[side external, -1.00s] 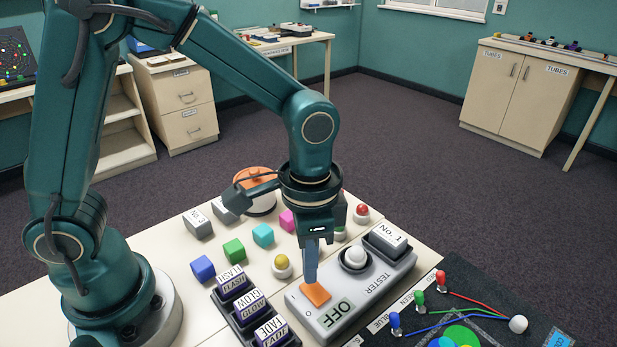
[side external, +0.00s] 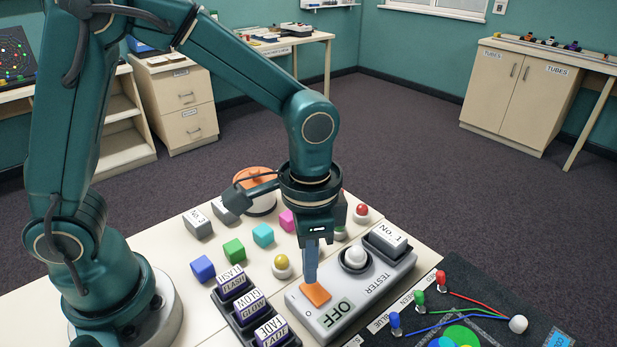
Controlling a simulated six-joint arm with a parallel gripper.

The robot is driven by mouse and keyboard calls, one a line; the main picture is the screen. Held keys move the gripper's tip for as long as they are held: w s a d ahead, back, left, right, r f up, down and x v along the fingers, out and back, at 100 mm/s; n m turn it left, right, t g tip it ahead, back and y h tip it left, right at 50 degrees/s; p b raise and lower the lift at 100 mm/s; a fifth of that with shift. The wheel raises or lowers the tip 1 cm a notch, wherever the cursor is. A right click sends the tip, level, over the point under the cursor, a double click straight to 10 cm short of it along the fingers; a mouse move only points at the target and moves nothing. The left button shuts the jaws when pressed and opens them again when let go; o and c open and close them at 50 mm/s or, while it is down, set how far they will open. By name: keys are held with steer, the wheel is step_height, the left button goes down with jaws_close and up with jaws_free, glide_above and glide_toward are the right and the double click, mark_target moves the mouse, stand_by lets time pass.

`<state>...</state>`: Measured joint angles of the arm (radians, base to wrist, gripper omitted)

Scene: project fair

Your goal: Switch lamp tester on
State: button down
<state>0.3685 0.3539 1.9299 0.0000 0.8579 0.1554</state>
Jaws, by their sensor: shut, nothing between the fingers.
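The lamp tester (side external: 376,283) is a grey box on the table, lettered TESTER. Its display (side external: 337,313) reads OFF. A white lamp (side external: 355,257) sits in a dark round socket on its top, and I see no glow in it. An orange button (side external: 315,293) is at its near left end. My gripper (side external: 311,279) points straight down with its fingers shut and empty. The fingertips are at the orange button, at its far edge. I cannot tell whether they touch it or hover just above it.
A block marked No. 1 (side external: 387,238) stands at the tester's far end. Blocks marked FLASH, GLOW and FADE stand in a dark rack (side external: 236,319) to the left. Coloured cubes, such as a green one (side external: 234,250), lie behind. A dark wired board (side external: 470,290) is at right.

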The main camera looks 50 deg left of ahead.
steer(key=shift+f, duration=0.9)
stand_by(0.4)
steer(key=shift+r, duration=3.5)
steer(key=s+a+r+n+t, duration=0.2)
steer(key=a+r+n+t, duration=0.1)
steer(key=a+r, duration=0.35)
steer(key=s+a+f+n+t, duration=0.2)
steer(key=s, duration=0.3)
steer(key=shift+s+a+n+t, duration=0.2)
steer(key=shift+a+n+t, duration=0.1)
steer(key=shift+a+n, duration=0.1)
